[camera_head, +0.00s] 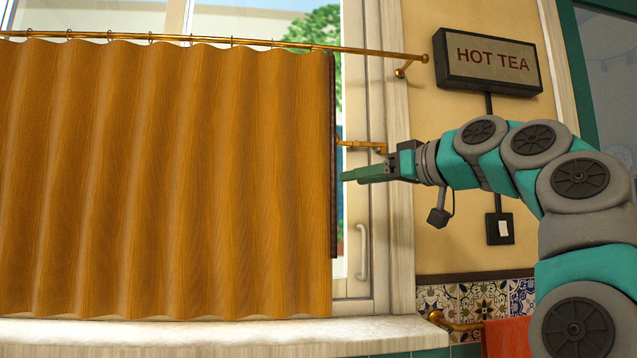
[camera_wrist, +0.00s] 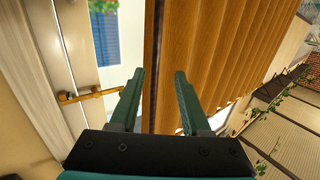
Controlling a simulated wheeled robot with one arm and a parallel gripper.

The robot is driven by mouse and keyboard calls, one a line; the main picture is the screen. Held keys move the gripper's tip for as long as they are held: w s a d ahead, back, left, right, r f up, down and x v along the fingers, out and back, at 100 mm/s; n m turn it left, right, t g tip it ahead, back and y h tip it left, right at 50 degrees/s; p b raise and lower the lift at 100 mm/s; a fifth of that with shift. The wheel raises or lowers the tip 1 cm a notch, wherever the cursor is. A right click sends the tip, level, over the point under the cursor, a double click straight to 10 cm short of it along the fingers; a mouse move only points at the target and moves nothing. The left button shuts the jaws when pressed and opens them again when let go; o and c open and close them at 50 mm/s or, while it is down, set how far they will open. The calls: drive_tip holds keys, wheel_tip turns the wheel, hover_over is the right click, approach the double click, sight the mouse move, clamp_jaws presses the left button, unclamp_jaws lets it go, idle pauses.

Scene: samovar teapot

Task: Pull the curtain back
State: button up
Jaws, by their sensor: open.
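The orange-brown curtain (camera_head: 165,185) hangs in folds from a brass rod (camera_head: 215,42) on small rings and covers most of the window. Its dark right edge (camera_head: 332,150) hangs near the right window frame. My gripper (camera_head: 345,177) is at the right of this edge, at about mid-height, with green fingers pointing left toward it. In the wrist view, my gripper (camera_wrist: 160,75) is open, and the dark curtain edge (camera_wrist: 158,50) runs between the two fingers as seen. I cannot tell whether either finger touches the cloth (camera_wrist: 210,45).
A brass latch (camera_head: 362,146) sticks out just above my gripper, and a white window handle (camera_head: 363,250) is below. A HOT TEA sign (camera_head: 490,62) hangs on the right wall. The white sill (camera_head: 220,331) runs below the curtain. A red cloth (camera_head: 507,338) hangs at lower right.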

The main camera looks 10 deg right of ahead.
sight(333, 178)
drive_tip(key=x, duration=0.2)
drive_tip(key=p+x, duration=0.1)
drive_tip(key=x, duration=0.2)
drive_tip(key=r+x, duration=0.1)
drive_tip(key=x, duration=0.1)
drive_tip(key=shift+w+p, duration=0.4)
drive_tip(key=shift+w, duration=0.15)
drive_tip(key=shift+f, duration=0.1)
clamp_jaws()
idle(1.0)
